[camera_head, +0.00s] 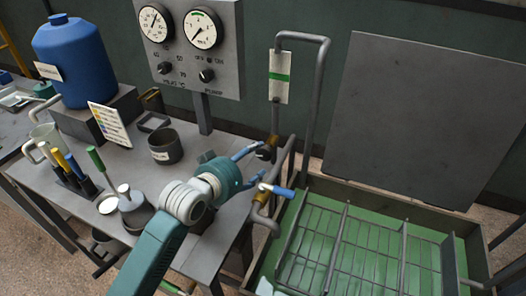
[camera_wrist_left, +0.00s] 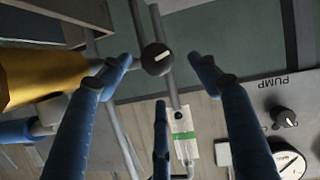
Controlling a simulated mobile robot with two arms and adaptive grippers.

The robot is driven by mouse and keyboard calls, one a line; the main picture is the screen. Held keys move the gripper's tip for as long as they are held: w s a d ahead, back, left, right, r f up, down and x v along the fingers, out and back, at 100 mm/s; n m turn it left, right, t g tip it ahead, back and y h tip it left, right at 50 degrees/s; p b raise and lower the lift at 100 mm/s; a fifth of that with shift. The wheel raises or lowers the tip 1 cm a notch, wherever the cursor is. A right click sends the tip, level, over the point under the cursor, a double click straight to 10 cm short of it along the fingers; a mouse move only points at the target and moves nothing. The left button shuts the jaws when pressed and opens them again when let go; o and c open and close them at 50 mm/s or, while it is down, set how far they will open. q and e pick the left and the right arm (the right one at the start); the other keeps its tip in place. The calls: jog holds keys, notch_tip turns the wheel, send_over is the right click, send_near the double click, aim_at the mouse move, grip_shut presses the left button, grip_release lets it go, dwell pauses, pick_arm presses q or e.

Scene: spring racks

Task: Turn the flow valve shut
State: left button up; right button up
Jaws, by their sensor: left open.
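A small black round knob (camera_head: 265,153) with a white mark sits on a brass fitting (camera_head: 273,141) of the grey pipe, and looks like the flow valve. In the left wrist view the knob (camera_wrist_left: 157,58) lies between my fingertips, with a gap to each side. My left gripper (camera_head: 261,161) is open and empty, its blue fingers pointing at the knob; it also shows in the left wrist view (camera_wrist_left: 160,66). Just below, a blue lever handle (camera_head: 277,190) sits on another brass valve body (camera_head: 261,199). My right gripper is not in view.
A green-floored tray with a wire rack (camera_head: 342,240) stands at the right, its dark lid (camera_head: 425,115) raised. A gauge panel (camera_head: 195,85) stands behind the bench. A blue jug (camera_head: 75,62), dark mug (camera_head: 165,145) and tool holder (camera_head: 75,188) stand left. A green-striped tag (camera_head: 279,78) hangs by the pipe.

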aim_at(262, 153)
pick_arm(q)
jog(key=x, duration=0.6)
jog(key=shift+d+r+p, duration=0.1)
jog(key=shift+d+p, duration=0.05)
jog(key=shift+p, duration=0.15)
jog(key=shift+w+d+f, duration=0.25)
jog(key=shift+w+f, duration=0.05)
jog(key=shift+w, duration=0.3)
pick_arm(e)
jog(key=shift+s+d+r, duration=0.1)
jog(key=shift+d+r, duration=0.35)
pick_arm(q)
jog(key=c, duration=1.2)
jog(key=shift+r, duration=0.15)
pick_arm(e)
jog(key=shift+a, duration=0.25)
